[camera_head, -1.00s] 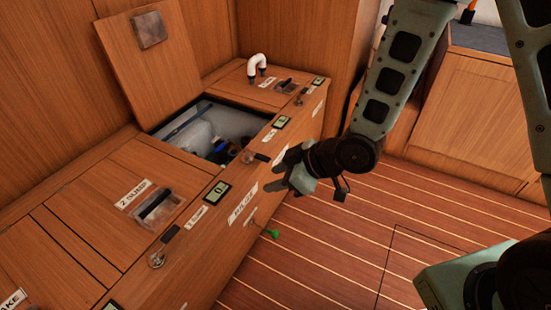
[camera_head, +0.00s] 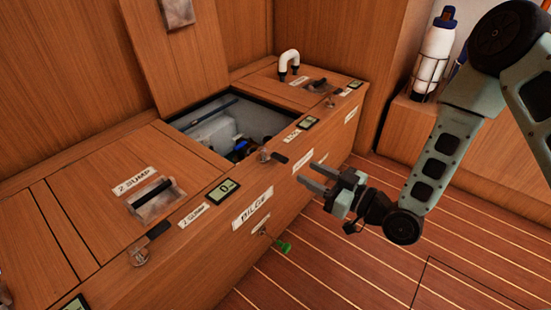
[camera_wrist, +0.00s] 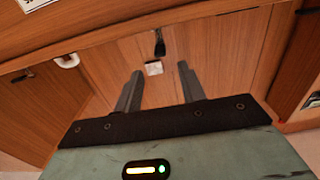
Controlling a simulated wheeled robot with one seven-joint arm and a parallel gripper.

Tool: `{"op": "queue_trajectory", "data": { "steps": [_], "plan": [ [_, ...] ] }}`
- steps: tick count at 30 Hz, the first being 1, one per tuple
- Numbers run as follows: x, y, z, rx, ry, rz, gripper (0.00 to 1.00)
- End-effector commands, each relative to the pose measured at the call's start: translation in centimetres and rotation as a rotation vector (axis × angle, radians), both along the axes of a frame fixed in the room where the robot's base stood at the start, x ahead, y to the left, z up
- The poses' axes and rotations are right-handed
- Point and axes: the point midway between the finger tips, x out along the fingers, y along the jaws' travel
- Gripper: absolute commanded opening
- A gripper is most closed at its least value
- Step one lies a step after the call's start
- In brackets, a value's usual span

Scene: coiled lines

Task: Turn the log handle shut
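A green handle (camera_head: 283,247) sticks out low from the front face of the wooden locker (camera_head: 215,262) in the head view, on a thin stem below a small label (camera_head: 261,223) too small to read. I cannot tell for sure that it is the log handle. My gripper (camera_head: 308,176) is open and empty, its two fingers apart and pointing left toward the locker front. It is above and right of the green handle, not touching it. In the wrist view the open fingers (camera_wrist: 158,92) show with nothing between them; the green handle is not seen there.
The locker has an open hatch with its lid (camera_head: 178,65) raised; hoses and a blue part lie inside. The BILGE label (camera_head: 252,207), a small display (camera_head: 223,190) and a white bent pipe (camera_head: 289,62) are on it. A white bottle (camera_head: 434,52) stands right. The striped floor is clear.

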Motion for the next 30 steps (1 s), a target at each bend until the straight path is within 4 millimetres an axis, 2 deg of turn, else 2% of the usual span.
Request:
{"op": "queue_trajectory", "data": {
  "steps": [9,15,21,30],
  "plan": [
    [4.2,5.4,-0.3,0.001,-0.005,0.001,0.40],
    [6.2,7.9,-0.3,0.000,-0.002,0.000,0.40],
    [7.1,9.1,-0.1,0.000,0.000,0.000,0.40],
    [7.3,9.3,0.0,0.000,0.001,-0.001,0.40]
  ]
}}
